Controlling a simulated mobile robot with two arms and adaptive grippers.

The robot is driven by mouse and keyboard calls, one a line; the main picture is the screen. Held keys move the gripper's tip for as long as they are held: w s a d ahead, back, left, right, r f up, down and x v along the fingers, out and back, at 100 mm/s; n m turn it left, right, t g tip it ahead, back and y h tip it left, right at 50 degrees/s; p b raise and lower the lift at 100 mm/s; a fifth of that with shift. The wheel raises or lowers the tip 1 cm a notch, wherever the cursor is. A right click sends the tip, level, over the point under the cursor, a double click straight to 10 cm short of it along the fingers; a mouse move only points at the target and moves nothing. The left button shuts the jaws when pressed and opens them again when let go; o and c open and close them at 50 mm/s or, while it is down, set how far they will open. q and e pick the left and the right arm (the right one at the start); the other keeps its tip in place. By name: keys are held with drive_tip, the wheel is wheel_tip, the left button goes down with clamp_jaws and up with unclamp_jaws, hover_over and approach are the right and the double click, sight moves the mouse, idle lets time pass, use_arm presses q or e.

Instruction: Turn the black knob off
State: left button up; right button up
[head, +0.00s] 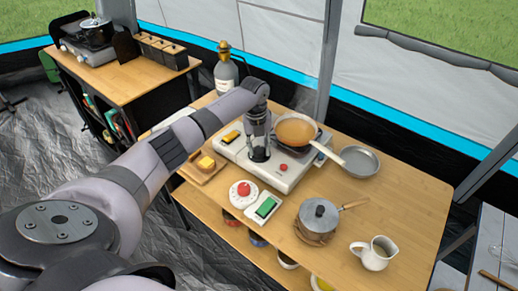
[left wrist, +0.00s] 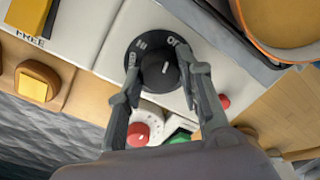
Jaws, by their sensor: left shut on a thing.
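The black knob (left wrist: 160,68) sits on a dark round dial with white marks on the pale stove (left wrist: 112,35). My left gripper (left wrist: 163,80) has a finger on each side of the knob and is shut on it. In the head view, my left gripper (head: 259,154) points down at the front part of the stove (head: 292,178). There it hides the knob. My right gripper is not in view.
An orange pan (head: 294,130) sits on the stove just right of my gripper. A red button (head: 243,190), a green-screened device (head: 266,207), a lidded pot (head: 319,214) and a white jug (head: 374,253) stand in front. A bottle (head: 226,73) stands behind.

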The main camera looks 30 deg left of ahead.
sight(257, 149)
use_arm(q)
drive_tip(key=shift+m+b, duration=0.3)
drive_tip(key=shift+m, duration=0.9)
drive_tip(key=shift+w, duration=0.1)
drive_tip(key=o, duration=1.2)
drive_tip(key=shift+c, duration=0.2)
wheel_tip(257, 149, up, 12)
drive_tip(key=shift+s+a, duration=0.2)
drive_tip(key=shift+a, duration=0.1)
drive_tip(key=shift+s+f, duration=0.1)
